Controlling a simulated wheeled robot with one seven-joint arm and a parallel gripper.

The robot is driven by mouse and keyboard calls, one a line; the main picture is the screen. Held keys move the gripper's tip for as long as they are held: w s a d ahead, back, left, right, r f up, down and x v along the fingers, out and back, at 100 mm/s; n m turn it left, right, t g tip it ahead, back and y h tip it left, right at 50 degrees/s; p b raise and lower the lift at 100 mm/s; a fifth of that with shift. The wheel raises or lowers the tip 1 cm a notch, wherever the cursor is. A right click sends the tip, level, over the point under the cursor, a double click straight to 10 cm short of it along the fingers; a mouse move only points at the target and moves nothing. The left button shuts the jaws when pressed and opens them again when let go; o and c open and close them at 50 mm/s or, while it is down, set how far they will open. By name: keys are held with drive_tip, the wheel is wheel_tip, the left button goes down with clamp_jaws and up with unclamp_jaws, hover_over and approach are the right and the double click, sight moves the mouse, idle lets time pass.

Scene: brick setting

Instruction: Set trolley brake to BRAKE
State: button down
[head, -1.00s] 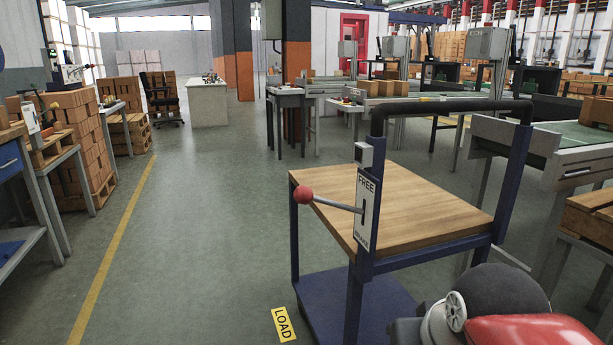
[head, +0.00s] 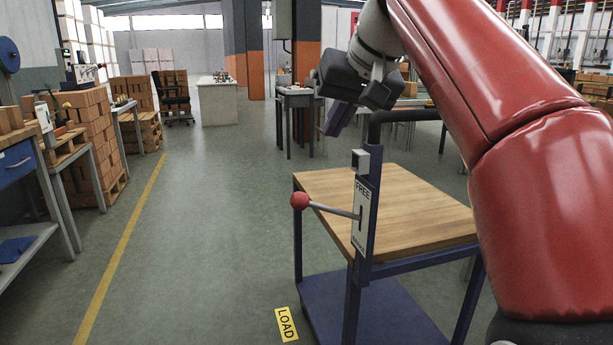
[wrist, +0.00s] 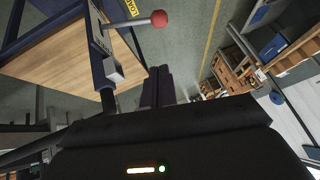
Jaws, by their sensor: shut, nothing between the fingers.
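The trolley has a wooden top (head: 415,210) and a dark blue frame. Its brake lever has a red ball knob (head: 299,201) on a grey rod, sticking out left from a white plate (head: 361,215). The plate reads FREE at the top; the lower word is too small to read surely. The lever stands roughly level, its knob slightly raised. My gripper (head: 338,120) is above and behind the plate, apart from the lever, shut and empty. In the wrist view the knob (wrist: 158,18) shows at the top, beyond the shut fingers (wrist: 158,86).
A yellow LOAD sign (head: 286,324) lies on the floor by the trolley. The floor left of the trolley is clear up to a yellow line (head: 125,245). A workbench (head: 25,235) stands at the far left. The trolley's dark handle (head: 400,116) rises close to my gripper.

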drive_tip(key=shift+w+a+r, duration=0.2)
drive_tip(key=shift+r, duration=0.2)
drive_tip(key=b, duration=0.3)
hover_over(307, 197)
drive_tip(key=f, duration=0.8)
drive_tip(key=shift+w+d, duration=0.4)
drive_tip(key=f, duration=0.1)
drive_tip(key=f+b, duration=0.1)
drive_tip(key=shift+s+a+f, duration=0.15)
drive_tip(key=shift+a+f, duration=0.1)
drive_tip(key=shift+f, duration=0.05)
drive_tip(key=shift+s+a+f+b, duration=0.15)
drive_tip(key=shift+s+f+b, duration=0.15)
drive_tip(key=shift+f, duration=0.35)
